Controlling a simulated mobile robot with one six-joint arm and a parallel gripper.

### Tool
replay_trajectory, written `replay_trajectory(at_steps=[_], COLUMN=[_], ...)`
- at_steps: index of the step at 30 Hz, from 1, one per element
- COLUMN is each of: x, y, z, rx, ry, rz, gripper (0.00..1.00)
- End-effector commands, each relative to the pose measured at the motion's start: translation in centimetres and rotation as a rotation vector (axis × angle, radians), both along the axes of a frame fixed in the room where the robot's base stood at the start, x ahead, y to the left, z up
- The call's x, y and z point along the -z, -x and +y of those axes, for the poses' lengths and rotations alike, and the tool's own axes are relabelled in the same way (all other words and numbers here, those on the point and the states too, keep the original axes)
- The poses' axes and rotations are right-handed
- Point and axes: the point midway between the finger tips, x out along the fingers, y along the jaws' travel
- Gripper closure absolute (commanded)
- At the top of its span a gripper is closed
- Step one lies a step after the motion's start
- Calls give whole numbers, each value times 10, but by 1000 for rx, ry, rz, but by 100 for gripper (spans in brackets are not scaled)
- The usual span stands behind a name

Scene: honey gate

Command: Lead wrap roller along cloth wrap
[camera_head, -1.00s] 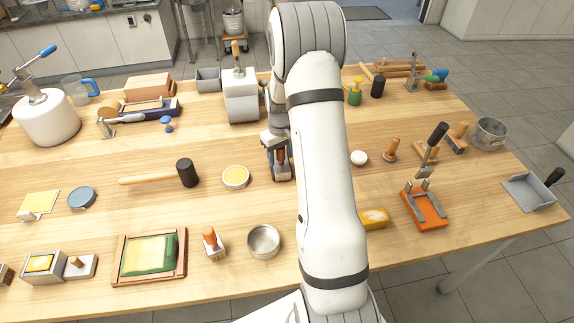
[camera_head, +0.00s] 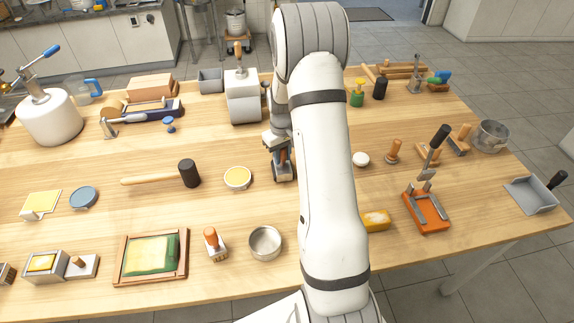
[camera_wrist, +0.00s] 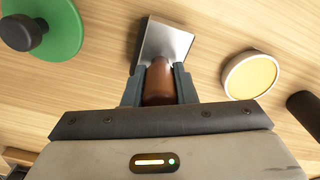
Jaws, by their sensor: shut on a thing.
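My gripper (camera_wrist: 160,92) is shut on the brown handle (camera_wrist: 158,82) of a tool with a squarish metal plate (camera_wrist: 165,43). I cannot tell for sure that this is the wrap roller. In the head view my gripper (camera_head: 281,157) is mid-table, just left of my arm, with the tool's grey base (camera_head: 283,174) at or just above the wood. A wooden frame (camera_head: 183,262) at the front left holds a yellow and green sheet (camera_head: 148,255), perhaps the cloth wrap. A smaller yellow sheet (camera_head: 43,200) lies at the far left.
A yellow-topped round dish (camera_head: 237,178) and a black-headed mallet (camera_head: 188,173) lie left of my gripper. A metal bowl (camera_head: 265,243) and a handled block (camera_head: 213,243) stand in front. A green disc with a dark knob (camera_wrist: 40,35) shows in the wrist view.

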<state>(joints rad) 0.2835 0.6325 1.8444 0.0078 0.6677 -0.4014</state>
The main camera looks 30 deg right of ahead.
Motion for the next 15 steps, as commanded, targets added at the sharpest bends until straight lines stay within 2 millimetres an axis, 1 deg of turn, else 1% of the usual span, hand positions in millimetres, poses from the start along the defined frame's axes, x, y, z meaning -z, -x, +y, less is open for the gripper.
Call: replay_trajectory(at_steps=[1, 15], x=[-5, -43], y=[-1, -1], z=[0, 0], rx=[0, 0], ry=[1, 1], rz=[-2, -2], gripper=[100, 100])
